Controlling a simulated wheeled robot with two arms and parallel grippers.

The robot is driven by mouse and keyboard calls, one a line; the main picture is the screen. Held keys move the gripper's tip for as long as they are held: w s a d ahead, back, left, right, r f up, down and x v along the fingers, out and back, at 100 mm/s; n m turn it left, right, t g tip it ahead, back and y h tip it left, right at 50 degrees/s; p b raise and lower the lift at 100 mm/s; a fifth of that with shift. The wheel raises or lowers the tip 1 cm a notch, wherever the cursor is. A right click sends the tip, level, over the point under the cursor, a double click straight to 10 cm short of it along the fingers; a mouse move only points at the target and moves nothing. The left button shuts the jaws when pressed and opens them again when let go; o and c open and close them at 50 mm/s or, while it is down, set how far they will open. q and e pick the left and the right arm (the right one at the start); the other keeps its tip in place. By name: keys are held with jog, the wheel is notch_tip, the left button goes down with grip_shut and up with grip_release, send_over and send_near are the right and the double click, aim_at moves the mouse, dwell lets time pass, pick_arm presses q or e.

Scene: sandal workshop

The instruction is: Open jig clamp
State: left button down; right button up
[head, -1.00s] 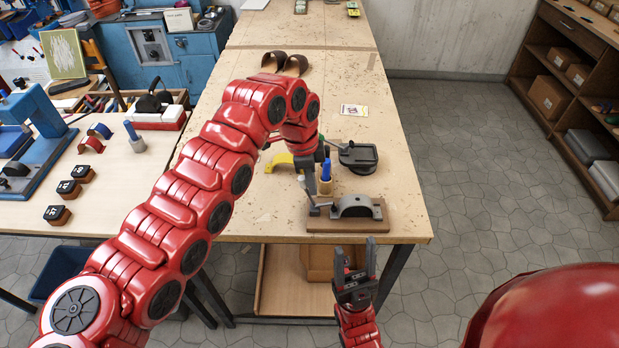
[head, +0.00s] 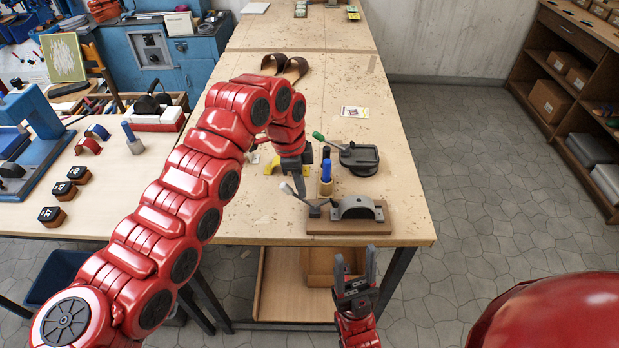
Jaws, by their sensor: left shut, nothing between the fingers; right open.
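The jig has a wooden base (head: 348,227) at the near edge of the table, with a grey arched block (head: 358,208) on it. Its toggle clamp (head: 315,209) is at the left of the arch, and the lever with a pale handle (head: 287,189) leans up and to the left. My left gripper (head: 299,196) points down, shut and empty, right by this lever; whether it touches the lever I cannot tell. My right gripper (head: 354,262) is open and empty, fingers up, in front of the table's near edge.
A blue-handled tool (head: 326,172) stands upright just behind the jig. A black device (head: 359,158) with a green-handled lever (head: 319,136) and a yellow object (head: 272,164), partly hidden, are farther back. Brown sandals (head: 285,66) lie at the back. The right table edge is clear.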

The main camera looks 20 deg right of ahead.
pick_arm(q)
notch_tip(320, 180, up, 8)
jog(key=d+p, duration=0.1)
jog(key=p, duration=0.2)
jog(key=shift+s+f, duration=0.2)
dwell(0.4)
jog(key=shift+d, duration=0.1)
